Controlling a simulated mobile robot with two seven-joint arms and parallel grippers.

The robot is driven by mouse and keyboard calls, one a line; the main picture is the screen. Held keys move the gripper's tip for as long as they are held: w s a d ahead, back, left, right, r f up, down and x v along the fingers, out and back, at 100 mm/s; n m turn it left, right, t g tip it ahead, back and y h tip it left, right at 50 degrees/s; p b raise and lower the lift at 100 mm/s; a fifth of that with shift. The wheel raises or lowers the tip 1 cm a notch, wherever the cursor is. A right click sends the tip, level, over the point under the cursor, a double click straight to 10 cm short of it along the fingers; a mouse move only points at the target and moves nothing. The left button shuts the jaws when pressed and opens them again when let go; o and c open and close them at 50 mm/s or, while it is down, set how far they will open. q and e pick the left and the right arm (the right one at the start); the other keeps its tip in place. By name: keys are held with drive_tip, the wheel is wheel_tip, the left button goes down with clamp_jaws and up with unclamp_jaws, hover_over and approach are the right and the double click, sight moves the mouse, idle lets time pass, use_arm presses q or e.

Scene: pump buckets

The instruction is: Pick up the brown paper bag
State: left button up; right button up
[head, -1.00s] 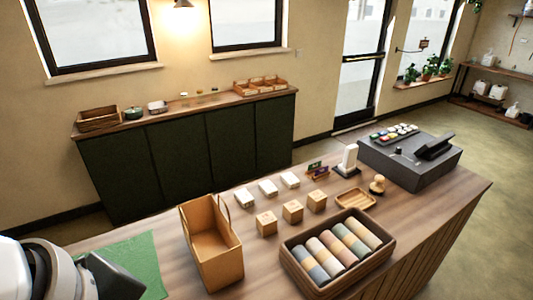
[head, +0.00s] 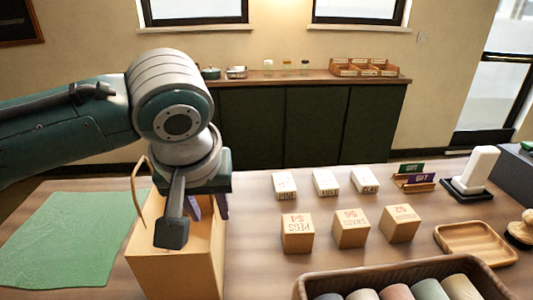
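The brown paper bag (head: 172,278) stands upright on the wooden counter, open at the top. One thin handle loop (head: 138,198) rises at its left side. My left gripper (head: 197,217) is over the bag's mouth, pointing down. Its fingers are apart, one dark finger toward the near side and the other toward the right wall. The gripper hides much of the bag's opening and far rim, and contact with the bag is unclear. My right gripper is not in view.
A green cloth (head: 62,240) lies left of the bag. Small wooden blocks (head: 297,233) and white boxes (head: 325,182) stand to the right. A brown basket (head: 330,283) of rolls is at the front right, beside a wooden tray (head: 475,243).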

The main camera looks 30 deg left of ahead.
sight(214, 226)
use_arm(q)
drive_tip(key=x, duration=0.6)
drive_tip(key=shift+f, duration=0.35)
clamp_jaws()
idle(1.1)
